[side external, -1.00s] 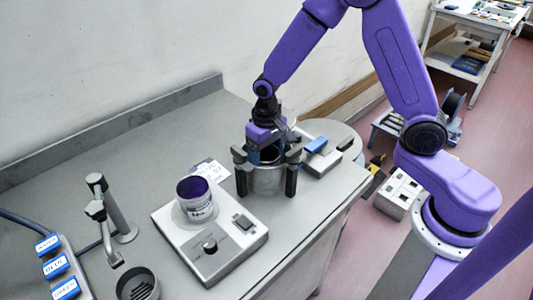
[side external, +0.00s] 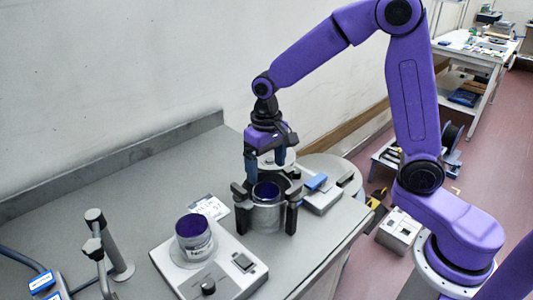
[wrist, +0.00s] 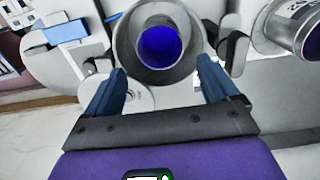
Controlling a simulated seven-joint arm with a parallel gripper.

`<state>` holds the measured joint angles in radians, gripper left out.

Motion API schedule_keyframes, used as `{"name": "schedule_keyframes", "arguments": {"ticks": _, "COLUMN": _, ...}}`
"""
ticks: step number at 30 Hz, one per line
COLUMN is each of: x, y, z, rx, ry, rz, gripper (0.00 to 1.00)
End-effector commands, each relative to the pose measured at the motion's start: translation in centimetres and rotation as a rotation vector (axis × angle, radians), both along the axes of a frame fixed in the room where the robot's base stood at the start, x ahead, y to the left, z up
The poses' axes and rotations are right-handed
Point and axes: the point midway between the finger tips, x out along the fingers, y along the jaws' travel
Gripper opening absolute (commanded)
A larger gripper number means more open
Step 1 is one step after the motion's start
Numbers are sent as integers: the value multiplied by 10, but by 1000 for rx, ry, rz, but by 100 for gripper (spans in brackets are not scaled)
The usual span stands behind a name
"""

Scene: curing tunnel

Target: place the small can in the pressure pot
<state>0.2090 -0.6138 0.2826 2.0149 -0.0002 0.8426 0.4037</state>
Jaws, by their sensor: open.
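The pressure pot (side external: 262,218) is a grey metal cylinder with dark clamps around its rim, standing on the bench. The small can (side external: 266,190), with blue contents, sits inside the pot, its top showing in the opening. In the wrist view, the can (wrist: 166,45) appears as a blue disc within the pot's grey wall (wrist: 128,48). My gripper (side external: 268,176) is above the pot, pointing down. Its blue fingers (wrist: 162,76) are spread and hold nothing, apart from the can. The can's lower part is hidden by the pot wall.
A larger can (side external: 196,242) with dark blue contents stands on a white device with a knob (side external: 223,270), left of the pot. A metal post (side external: 107,240) stands further left. A white unit with a blue part (side external: 316,182) is right of the pot. The back of the bench is clear.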

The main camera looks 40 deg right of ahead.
Motion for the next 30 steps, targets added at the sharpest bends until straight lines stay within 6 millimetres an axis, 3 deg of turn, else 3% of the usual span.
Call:
{"name": "schedule_keyframes", "arguments": {"ticks": 6, "x": 0, "y": 0, "z": 27, "rx": 1, "ry": -2, "rz": 0, "gripper": 88}}
{"name": "schedule_keyframes", "arguments": {"ticks": 17, "x": -7, "y": 1, "z": 34, "rx": 0, "ry": 0, "rz": 28, "gripper": 88}}
{"name": "schedule_keyframes", "arguments": {"ticks": 23, "x": -46, "y": 7, "z": 40, "rx": 3, "ry": -6, "rz": 198, "gripper": 88}}
{"name": "schedule_keyframes", "arguments": {"ticks": 30, "x": -112, "y": 4, "z": 44, "rx": 6, "ry": -12, "rz": 464, "gripper": 88}}
